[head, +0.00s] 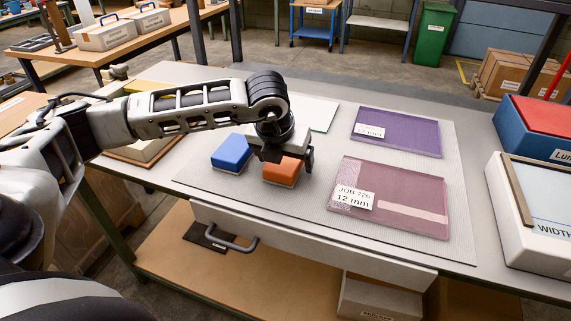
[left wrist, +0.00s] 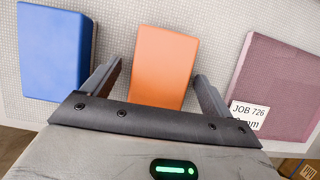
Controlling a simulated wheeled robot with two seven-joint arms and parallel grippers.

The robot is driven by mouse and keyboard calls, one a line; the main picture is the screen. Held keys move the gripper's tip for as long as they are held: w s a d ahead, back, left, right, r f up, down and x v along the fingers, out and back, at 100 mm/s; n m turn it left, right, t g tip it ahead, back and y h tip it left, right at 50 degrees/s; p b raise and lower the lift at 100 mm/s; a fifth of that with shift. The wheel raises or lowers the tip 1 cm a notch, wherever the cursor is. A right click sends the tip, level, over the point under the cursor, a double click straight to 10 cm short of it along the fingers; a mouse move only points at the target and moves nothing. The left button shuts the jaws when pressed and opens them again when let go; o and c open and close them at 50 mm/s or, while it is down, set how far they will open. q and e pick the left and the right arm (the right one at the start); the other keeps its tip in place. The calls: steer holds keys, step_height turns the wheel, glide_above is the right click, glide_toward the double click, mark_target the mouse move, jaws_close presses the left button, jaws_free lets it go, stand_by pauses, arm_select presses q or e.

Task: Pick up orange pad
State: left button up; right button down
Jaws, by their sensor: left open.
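The orange pad (head: 283,172) is a small block on the grey mat (head: 318,216), right of a blue pad (head: 232,152). My left gripper (head: 281,158) is over the orange pad, pointing down, and covers part of it in the head view. In the left wrist view the orange pad (left wrist: 164,62) lies between the two open fingers (left wrist: 160,85), with a gap on each side. The left finger is between the orange pad and the blue pad (left wrist: 55,50). Nothing is held. My right gripper is in neither view.
A pink plate (head: 400,192) labelled JOB 726, 12 mm lies to the right on the mat. A purple plate (head: 405,132) and a pale sheet (head: 318,113) lie behind. A white box (head: 510,215) and a blue-red box (head: 530,128) stand at the right edge.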

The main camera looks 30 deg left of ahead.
arm_select(q)
steer(key=shift+f+b, duration=0.2)
steer(key=shift+b, duration=0.15)
steer(key=shift+c, duration=0.3)
steer(key=c, duration=1.1)
steer(key=shift+c, duration=0.2)
steer(key=shift+r, duration=0.1)
steer(key=shift+r+p, duration=0.3)
steer(key=shift+p, duration=0.35)
steer(key=shift+w+r, duration=0.1)
steer(key=shift+r, duration=0.25)
steer(key=v, duration=0.3)
steer(key=d+b+v, duration=0.1)
steer(key=v, duration=0.1)
steer(key=s+v, duration=0.1)
steer(key=v, duration=0.2)
steer(key=shift+s+d+r, duration=0.1)
steer(key=shift+s+d, duration=0.05)
steer(key=shift+d, duration=0.05)
steer(key=s+d+r, duration=0.4)
steer(key=s, duration=0.4)
steer(key=shift+s+r+b, duration=0.25)
steer(key=shift+s+b, duration=0.1)
steer(key=shift+b, duration=0.1)
